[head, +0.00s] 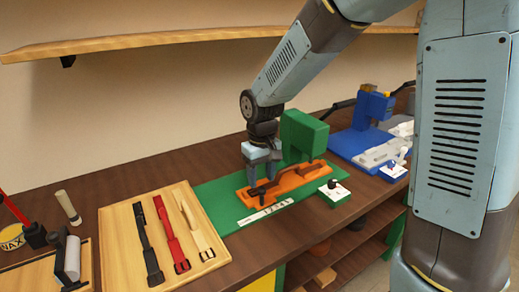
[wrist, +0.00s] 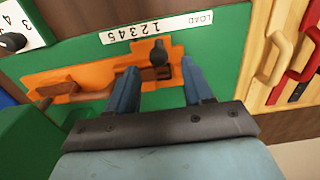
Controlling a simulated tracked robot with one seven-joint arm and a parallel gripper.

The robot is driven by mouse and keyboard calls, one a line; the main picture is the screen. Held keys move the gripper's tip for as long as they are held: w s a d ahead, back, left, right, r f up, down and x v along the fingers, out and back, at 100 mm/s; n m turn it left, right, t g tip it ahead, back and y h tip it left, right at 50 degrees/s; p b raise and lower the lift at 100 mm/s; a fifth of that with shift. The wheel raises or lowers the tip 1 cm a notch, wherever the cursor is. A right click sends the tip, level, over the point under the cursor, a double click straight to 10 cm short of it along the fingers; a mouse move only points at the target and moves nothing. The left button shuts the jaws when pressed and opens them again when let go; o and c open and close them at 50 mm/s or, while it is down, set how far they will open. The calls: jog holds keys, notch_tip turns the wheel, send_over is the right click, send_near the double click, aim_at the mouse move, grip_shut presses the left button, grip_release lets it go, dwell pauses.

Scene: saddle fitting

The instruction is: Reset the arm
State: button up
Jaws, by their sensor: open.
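My gripper (head: 262,160) hangs at the end of my arm over the left part of an orange fixture plate (head: 292,190). The plate lies on a green base (head: 217,193). In the wrist view my gripper (wrist: 158,84) is open, its two blue fingers apart. A dark knob (wrist: 160,54) shows between and just beyond the fingertips, on the orange plate (wrist: 95,77). I cannot tell whether the fingers touch anything. A brown bar (wrist: 68,90) lies along the plate to the left of the fingers.
A green upright block (head: 304,136) stands close behind my gripper. A wooden board (head: 122,232) with black, red and cream straps lies to the left. A small white dial box (head: 334,193) sits to the right, a blue machine (head: 372,125) farther right. A shelf (head: 150,40) runs above.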

jog(key=s+d+r+m+t, duration=0.3)
jog(key=s+d+r, duration=0.2)
jog(key=d+r, duration=0.75)
jog(key=s+d+r+m+t, duration=0.2)
jog(key=s+d+r, duration=0.3)
jog(key=s+d, duration=0.5)
jog(key=shift+s+r+m+t, duration=0.15)
jog(key=shift+s+m+t, duration=0.15)
jog(key=shift+s+m, duration=0.55)
